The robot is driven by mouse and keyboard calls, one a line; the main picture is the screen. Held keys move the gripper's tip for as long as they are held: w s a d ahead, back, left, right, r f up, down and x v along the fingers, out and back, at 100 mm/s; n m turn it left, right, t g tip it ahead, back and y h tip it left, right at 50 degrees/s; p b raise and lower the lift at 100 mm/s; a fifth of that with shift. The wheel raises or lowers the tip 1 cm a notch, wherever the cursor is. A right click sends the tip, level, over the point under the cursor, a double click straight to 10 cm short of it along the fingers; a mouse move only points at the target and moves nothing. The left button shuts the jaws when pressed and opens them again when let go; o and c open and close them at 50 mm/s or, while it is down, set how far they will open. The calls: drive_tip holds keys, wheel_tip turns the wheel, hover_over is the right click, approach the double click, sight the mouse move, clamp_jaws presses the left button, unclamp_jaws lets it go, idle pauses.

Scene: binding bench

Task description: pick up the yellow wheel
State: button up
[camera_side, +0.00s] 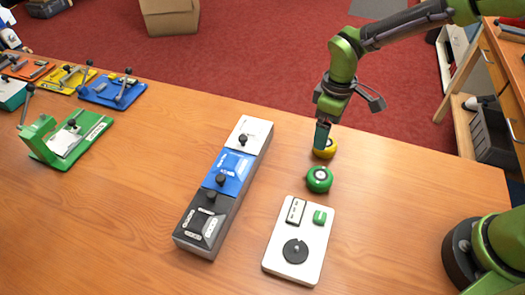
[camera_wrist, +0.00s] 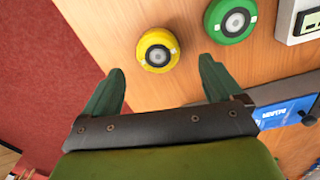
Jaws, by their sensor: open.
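The yellow wheel (camera_wrist: 158,50) is a round disc with a pale centre and lies on the wooden table near its edge. In the side view the yellow wheel (camera_side: 325,150) is partly hidden behind my gripper (camera_side: 322,138). In the wrist view my gripper (camera_wrist: 160,82) is open and empty. Its two green fingers are apart, and the yellow wheel shows beyond the fingertips, roughly between them. The height of the fingers above the table is hard to tell.
A green wheel (camera_side: 319,179) lies close to the yellow one. A white plate with a black disc (camera_side: 296,272) stands nearer the front. A long box with white, blue and dark sections (camera_side: 228,190) stands left. Coloured fixtures (camera_side: 65,140) sit at far left.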

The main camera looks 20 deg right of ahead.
wheel_tip(320, 180, down, 5)
drive_tip(key=shift+d, duration=0.15)
drive_tip(key=c, duration=1.2)
drive_tip(key=shift+r, duration=0.2)
